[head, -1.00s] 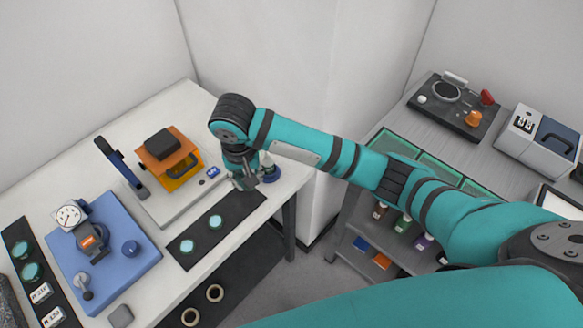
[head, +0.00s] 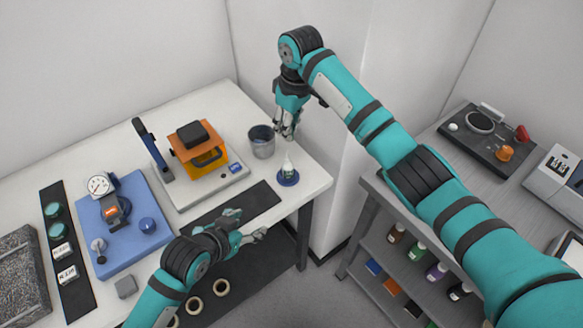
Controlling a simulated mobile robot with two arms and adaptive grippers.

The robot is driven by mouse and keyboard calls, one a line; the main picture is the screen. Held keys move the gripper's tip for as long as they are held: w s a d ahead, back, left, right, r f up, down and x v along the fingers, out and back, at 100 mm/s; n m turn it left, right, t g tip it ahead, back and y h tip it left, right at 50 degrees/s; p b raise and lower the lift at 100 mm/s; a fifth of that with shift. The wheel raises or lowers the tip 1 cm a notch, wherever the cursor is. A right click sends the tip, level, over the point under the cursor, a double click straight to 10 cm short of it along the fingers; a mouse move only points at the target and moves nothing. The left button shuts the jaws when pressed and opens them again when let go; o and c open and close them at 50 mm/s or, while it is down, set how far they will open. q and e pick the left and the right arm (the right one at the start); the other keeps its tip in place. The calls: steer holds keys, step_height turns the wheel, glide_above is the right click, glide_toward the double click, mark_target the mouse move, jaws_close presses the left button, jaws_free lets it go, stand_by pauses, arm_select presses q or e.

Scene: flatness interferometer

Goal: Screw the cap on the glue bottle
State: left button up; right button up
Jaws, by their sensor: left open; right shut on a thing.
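The glue bottle (head: 288,164), small and white with a narrow pointed tip, stands upright on a round blue base (head: 288,179) near the table's right end. No cap shows on its tip. My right gripper (head: 286,132) points down behind the bottle, beside the grey cup, apart from the bottle. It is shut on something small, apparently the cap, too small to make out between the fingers. My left gripper (head: 254,232) is open and empty over the table's front edge, in front of the bottle.
A grey cup (head: 262,149) stands left of the bottle. The orange-framed device (head: 197,149) and blue instrument plate (head: 130,250) are further left. A dark mat (head: 258,199) lies in front, partly hidden by my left arm. A shelf of small bottles is at right.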

mark_target(285, 168)
arm_select(q)
steer(key=w+d+r+h, duration=0.1)
steer(key=w, duration=0.2)
steer(key=w+d+r+m+t+h, duration=0.1)
steer(key=w, duration=0.2)
steer(key=w+d+r+m+t+h, duration=0.1)
steer(key=w, duration=0.2)
steer(key=shift+w+r, duration=0.15)
steer(key=shift+r, duration=0.1)
steer(key=shift+w+r+t+h, duration=0.2)
steer(key=shift+w+t+h, duration=0.05)
steer(key=shift+t+h, duration=0.05)
steer(key=shift+w+d, duration=0.1)
steer(key=shift+d, duration=0.05)
steer(key=x, duration=1.1)
steer(key=shift+w+d+f, duration=0.2)
steer(key=shift+w, duration=0.1)
jaws_close()
